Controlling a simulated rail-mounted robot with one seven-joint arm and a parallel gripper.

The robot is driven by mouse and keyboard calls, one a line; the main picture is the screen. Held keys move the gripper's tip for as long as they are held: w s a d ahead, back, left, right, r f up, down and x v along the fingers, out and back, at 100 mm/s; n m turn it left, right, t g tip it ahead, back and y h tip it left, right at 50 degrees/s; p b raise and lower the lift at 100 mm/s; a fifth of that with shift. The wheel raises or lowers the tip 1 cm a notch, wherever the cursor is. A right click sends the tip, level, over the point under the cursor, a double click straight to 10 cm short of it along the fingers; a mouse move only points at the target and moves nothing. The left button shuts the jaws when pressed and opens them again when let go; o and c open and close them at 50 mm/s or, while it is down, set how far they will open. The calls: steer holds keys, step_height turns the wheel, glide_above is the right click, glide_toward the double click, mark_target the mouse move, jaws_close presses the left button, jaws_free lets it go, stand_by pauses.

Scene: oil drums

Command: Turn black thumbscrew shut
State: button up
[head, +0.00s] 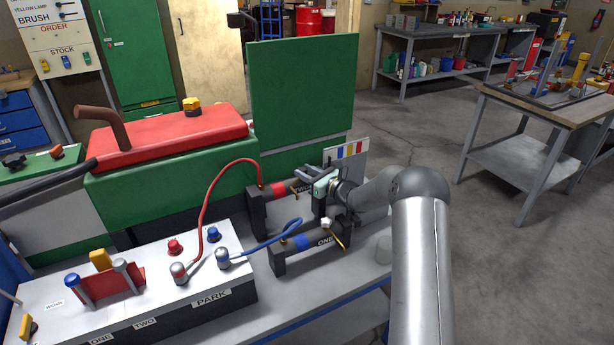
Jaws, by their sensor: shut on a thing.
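My gripper (308,174), with a mint-green body and grey fingers, is at the right end of the rear cylinder, just above and behind its black end block. It is shut on a small part there, which I take to be the black thumbscrew; the fingers and arm hide most of it.
A red hose (204,198) and a blue hose (264,231) run from the white panel box (215,255) to the cylinders. A green upright panel (303,90) stands behind.

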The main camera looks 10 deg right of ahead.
steer(key=m+h+b, duration=0.1)
steer(key=t+h+b, duration=0.1)
steer(key=b, duration=0.1)
steer(key=m+t+h+b, duration=0.1)
steer(key=shift+s+a+f+m+b, duration=0.1)
steer(key=shift+a+f+m+b, duration=0.1)
steer(key=shift+a+m+b, duration=0.15)
steer(key=shift+d+r+m+t+h+b, duration=0.1)
steer(key=shift+r+m+t+h+b, duration=0.2)
steer(key=shift+m+h+b, duration=0.5)
steer(key=shift+n, duration=0.35)
steer(key=o, duration=1)
steer(key=shift+c, duration=0.2)
steer(key=b+v, duration=0.1)
steer(key=v, duration=1.6)
steer(key=shift+s+b, duration=0.3)
steer(key=shift+b, duration=0.1)
